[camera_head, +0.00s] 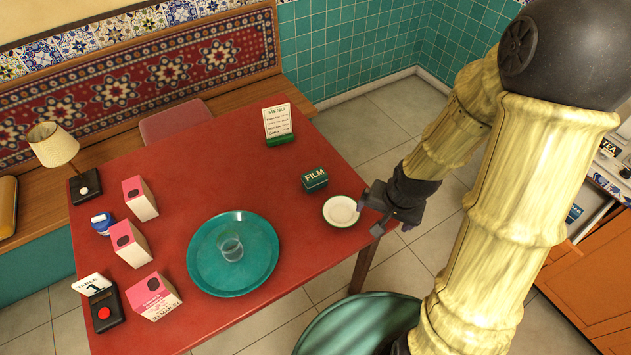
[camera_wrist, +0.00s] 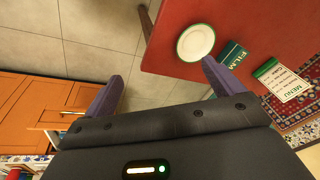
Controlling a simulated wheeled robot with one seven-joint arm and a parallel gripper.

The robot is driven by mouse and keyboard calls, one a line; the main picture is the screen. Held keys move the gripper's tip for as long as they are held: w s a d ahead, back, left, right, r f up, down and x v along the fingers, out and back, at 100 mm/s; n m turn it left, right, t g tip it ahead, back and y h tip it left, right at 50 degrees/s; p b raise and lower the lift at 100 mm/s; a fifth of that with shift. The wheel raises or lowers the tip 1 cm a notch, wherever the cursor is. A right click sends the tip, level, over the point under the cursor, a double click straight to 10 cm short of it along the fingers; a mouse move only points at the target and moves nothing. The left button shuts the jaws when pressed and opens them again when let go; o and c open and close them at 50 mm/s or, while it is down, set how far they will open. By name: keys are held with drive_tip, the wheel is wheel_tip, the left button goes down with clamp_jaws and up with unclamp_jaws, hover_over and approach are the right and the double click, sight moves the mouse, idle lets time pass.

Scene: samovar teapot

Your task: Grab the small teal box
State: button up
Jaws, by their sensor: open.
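The small teal box (camera_head: 314,180), marked FILM, sits on the red table near its right edge, behind and left of a small white plate. It also shows in the wrist view (camera_wrist: 233,56), just beyond one fingertip and partly covered by that finger. My gripper (camera_head: 378,215) is open and empty at the right edge of the table, right of the plate and apart from the box. In the wrist view its two fingers (camera_wrist: 160,82) are spread wide, with floor tiles between them.
The white plate (camera_head: 340,211) lies between my gripper and the box. A menu stand (camera_head: 278,123) stands behind the box. A teal tray (camera_head: 205,262) with a clear glass (camera_head: 231,248) is left of the plate. Pink-and-white boxes (camera_head: 140,198) and a lamp (camera_head: 55,150) stand farther left.

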drive_tip(key=w+a+f+m+y+b, duration=0.1)
drive_tip(key=a+f+m, duration=0.1)
drive_tip(key=f+m, duration=0.1)
drive_tip(key=w+a+f+m+t+y+b, duration=0.1)
drive_tip(key=a+f+m+y, duration=0.1)
drive_tip(key=a+f+m, duration=0.1)
drive_tip(key=w+a+f+m+t+y+b, duration=0.1)
drive_tip(key=a+f+m+y, duration=0.1)
drive_tip(key=f+m, duration=0.3)
drive_tip(key=shift+a+f, duration=0.2)
drive_tip(key=shift+f, duration=0.3)
drive_tip(key=shift+a+f, duration=0.2)
drive_tip(key=shift+f, duration=0.25)
drive_tip(key=w+m+t, duration=0.1)
drive_tip(key=m, duration=0.1)
drive_tip(key=w+a+m+t+y, duration=0.1)
drive_tip(key=m, duration=0.1)
drive_tip(key=w+a+m+t+b, duration=0.1)
drive_tip(key=m, duration=0.2)
drive_tip(key=shift+y, duration=0.3)
drive_tip(key=w+m+t, duration=0.1)
drive_tip(key=m, duration=0.1)
drive_tip(key=w+r+m+t, duration=0.1)
drive_tip(key=m, duration=0.1)
drive_tip(key=w+d+r+m+t+b, duration=0.1)
drive_tip(key=m, duration=0.1)
drive_tip(key=shift+w, duration=0.15)
drive_tip(key=shift+w+d+r+m+t, duration=0.2)
drive_tip(key=shift+w+r+m+t, duration=0.1)
drive_tip(key=shift+m+t, duration=0.3)
